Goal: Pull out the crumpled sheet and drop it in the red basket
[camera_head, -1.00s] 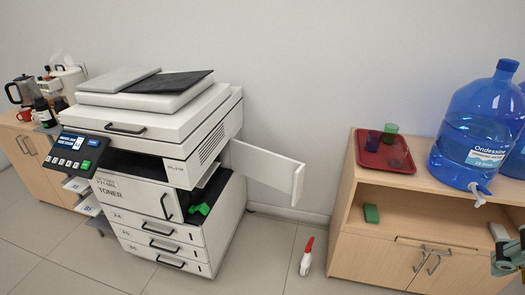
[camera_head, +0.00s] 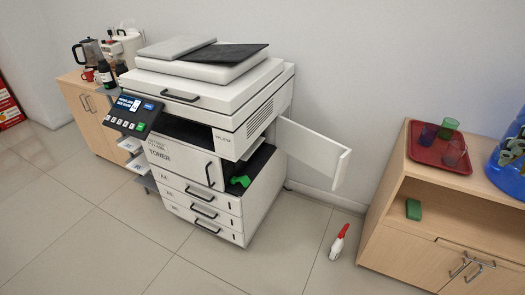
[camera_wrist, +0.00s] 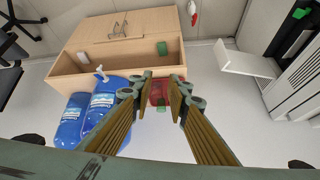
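The white copier (camera_head: 200,140) stands left of centre in the head view. Its side door (camera_head: 315,155) is open, showing a dark bay with a green lever (camera_head: 241,181). I cannot make out a crumpled sheet. A red object with pale markings (camera_head: 9,108) is cut off at the far left edge; I cannot tell whether it is the red basket. In the wrist view, my gripper (camera_wrist: 162,80) is open with nothing between its fingers. It is well away from the copier, at the right edge in the head view.
A wooden cabinet (camera_head: 400,235) at the right bears a red tray (camera_head: 420,152) with cups. Blue water bottles (camera_wrist: 105,105) stand on it too. The tiled floor in front is clear.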

